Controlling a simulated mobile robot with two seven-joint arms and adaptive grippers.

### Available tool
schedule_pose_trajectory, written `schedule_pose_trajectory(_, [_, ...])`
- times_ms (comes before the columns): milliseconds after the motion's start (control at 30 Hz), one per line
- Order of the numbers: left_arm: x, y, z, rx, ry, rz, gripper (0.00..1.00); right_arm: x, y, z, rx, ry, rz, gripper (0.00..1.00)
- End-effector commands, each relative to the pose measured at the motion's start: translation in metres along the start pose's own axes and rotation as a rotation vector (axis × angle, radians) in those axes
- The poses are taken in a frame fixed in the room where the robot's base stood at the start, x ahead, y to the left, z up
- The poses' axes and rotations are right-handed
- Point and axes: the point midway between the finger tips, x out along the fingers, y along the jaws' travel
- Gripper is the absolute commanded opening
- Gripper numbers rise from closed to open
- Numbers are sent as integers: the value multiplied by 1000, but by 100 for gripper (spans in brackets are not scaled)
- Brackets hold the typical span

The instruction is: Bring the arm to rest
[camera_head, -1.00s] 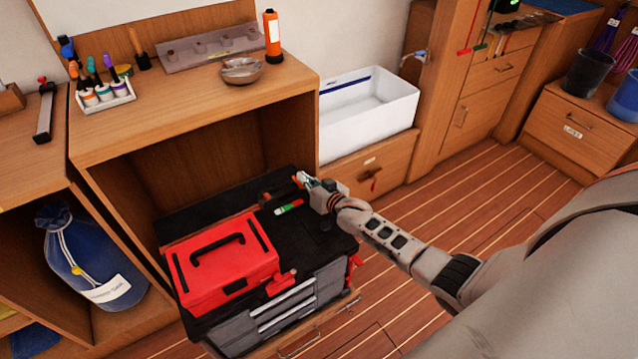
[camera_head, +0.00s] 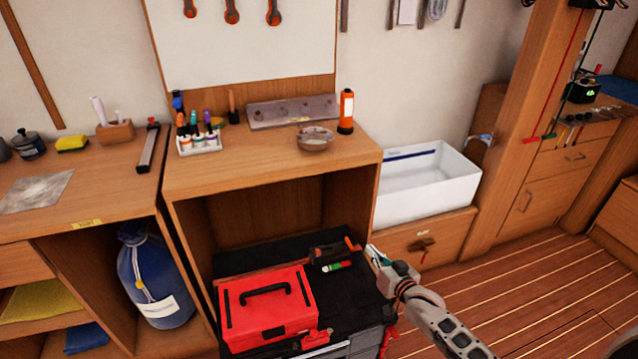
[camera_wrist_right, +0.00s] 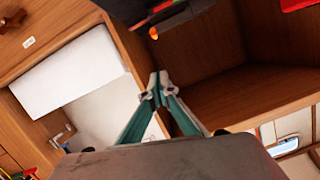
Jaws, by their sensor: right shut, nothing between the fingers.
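My right gripper (camera_head: 376,257) is at the right edge of the black top of the tool chest (camera_head: 362,301), a little right of a green and white marker (camera_head: 337,267). In the right wrist view its fingertips (camera_wrist_right: 156,88) meet, with nothing between them. The arm reaches in from the lower right. My left gripper is in neither current view.
A red toolbox (camera_head: 267,305) sits on the chest, beside an orange-handled tool (camera_head: 335,248). The wooden cabinet (camera_head: 260,172) rises behind. A white bin (camera_head: 425,190) stands on a drawer unit behind the gripper. Open plank floor (camera_head: 500,290) lies to the right.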

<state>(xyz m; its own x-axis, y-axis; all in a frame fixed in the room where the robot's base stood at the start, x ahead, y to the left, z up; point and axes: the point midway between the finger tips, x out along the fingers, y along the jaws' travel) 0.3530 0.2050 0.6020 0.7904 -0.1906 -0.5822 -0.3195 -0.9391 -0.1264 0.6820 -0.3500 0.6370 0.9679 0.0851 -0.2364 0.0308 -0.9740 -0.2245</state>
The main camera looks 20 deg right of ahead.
Motion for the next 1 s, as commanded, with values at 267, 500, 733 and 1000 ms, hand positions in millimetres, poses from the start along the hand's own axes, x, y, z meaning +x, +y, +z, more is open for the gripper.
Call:
schedule_pose_trajectory(267, [-2, -4, -6, 1, 5, -5, 0, -38, -27, 36, -59, -63, -21, 0])
schedule_pose_trajectory(500, [-5, -5, -14, -6, 11, -4, 0, -148, -89, 101, -219, -210, -71, 0])
schedule_pose_trajectory(733, [-9, -3, -20, -15, 16, 1, 0, -250, -134, 126, -353, -328, -109, 0])
schedule_pose_trajectory(1000, [-11, 0, -14, -20, 3, 7, 0, -301, -150, 128, -423, -387, -125, 0])
